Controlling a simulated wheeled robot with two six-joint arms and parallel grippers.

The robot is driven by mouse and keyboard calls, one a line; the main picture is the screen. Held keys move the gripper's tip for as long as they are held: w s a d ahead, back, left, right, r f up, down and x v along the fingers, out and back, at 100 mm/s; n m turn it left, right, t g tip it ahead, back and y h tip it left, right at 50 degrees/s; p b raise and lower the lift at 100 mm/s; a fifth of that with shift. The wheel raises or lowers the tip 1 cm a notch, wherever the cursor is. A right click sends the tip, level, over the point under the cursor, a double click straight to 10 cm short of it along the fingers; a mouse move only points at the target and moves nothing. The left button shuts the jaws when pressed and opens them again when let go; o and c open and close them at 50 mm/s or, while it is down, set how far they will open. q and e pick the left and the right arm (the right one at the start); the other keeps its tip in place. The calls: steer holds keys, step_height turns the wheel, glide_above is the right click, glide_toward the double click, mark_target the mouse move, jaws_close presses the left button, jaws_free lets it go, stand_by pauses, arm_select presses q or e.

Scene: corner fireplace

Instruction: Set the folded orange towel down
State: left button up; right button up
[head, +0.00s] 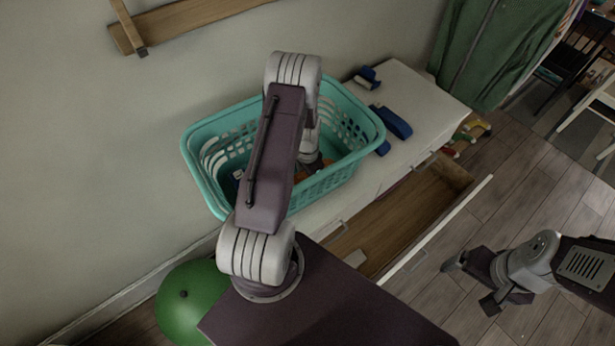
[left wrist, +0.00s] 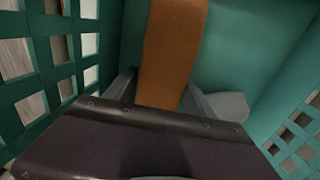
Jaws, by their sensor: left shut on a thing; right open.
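The folded orange towel (left wrist: 174,50) shows in the left wrist view as an upright orange strip between the fingers of my left gripper (left wrist: 160,92), which is shut on it. Teal basket walls surround it; whether the towel touches the basket floor I cannot tell. In the head view my left arm reaches down into the teal laundry basket (head: 203,182), and only a small orange patch (head: 301,176) of the towel shows beside the arm. The left fingertips are hidden there. My right gripper (head: 471,284) is open and empty over the wooden floor at the right.
The basket stands on a white cabinet (head: 425,100) against the wall. Blue items (head: 391,122) lie beside it on the top. An open, mostly empty drawer (head: 400,215) sticks out below. A green ball (head: 190,303) is at the lower left.

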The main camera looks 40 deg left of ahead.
arm_select(q)
steer(key=o, duration=1.3)
steer(key=shift+f, duration=0.15)
step_height(320, 180, up, 12)
steer(key=shift+r+b, duration=0.2)
steer(key=shift+b, duration=0.15)
